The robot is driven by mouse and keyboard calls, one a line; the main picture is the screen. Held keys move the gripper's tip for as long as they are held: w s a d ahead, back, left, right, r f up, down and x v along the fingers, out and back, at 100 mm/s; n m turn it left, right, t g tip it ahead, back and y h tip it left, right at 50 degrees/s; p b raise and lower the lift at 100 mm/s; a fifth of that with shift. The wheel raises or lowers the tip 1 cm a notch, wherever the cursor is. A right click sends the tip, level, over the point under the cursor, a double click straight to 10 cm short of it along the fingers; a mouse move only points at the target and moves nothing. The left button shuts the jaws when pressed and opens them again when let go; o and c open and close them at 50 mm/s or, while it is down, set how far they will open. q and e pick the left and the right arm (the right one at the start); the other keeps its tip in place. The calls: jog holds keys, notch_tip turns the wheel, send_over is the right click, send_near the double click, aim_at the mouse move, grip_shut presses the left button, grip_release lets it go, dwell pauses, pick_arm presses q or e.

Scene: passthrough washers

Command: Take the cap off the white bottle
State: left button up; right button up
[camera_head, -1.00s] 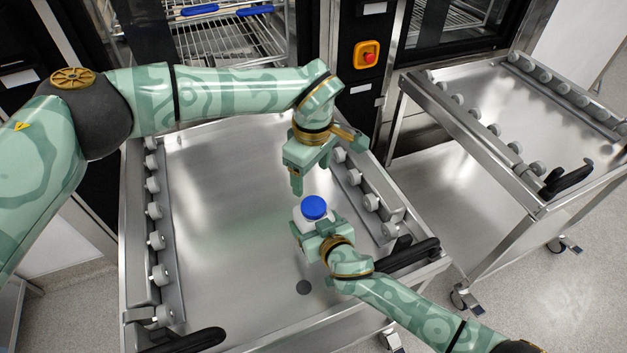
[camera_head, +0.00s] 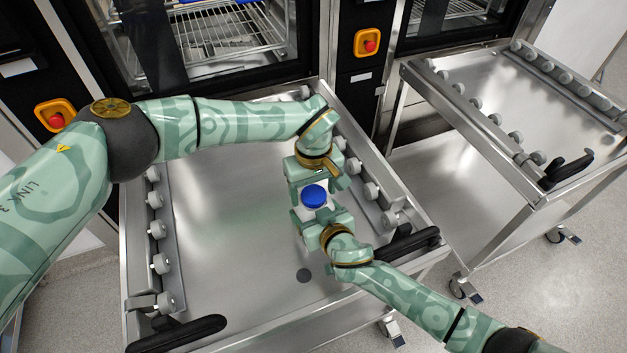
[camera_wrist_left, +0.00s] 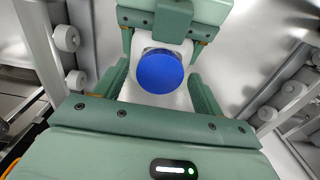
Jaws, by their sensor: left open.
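The white bottle (camera_head: 304,212) is upright above the trolley, with its blue cap (camera_head: 314,195) facing up. In the left wrist view, the cap (camera_wrist_left: 160,71) sits on the bottle, whose white body (camera_wrist_left: 163,101) shows around it. My left gripper (camera_head: 315,186) is at the cap. In the wrist view its two fingers (camera_wrist_left: 160,88) stand open on either side of the cap, with a gap at each side. My right gripper (camera_head: 322,221) comes from the lower right and is shut on the bottle's body below the cap. The bottle's lower part is hidden.
A steel trolley (camera_head: 220,220) with rows of grey rollers along its sides lies below both arms; its left half is clear. A second trolley (camera_head: 520,100) stands at the right. Washer machines with orange-and-red buttons (camera_head: 368,43) stand behind.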

pick_arm(q)
jog(key=c, duration=1)
jog(key=n, duration=0.4)
jog(key=shift+n, duration=0.4)
jog(key=shift+c, duration=0.2)
jog(key=n, duration=0.5)
jog(key=o, duration=1.1)
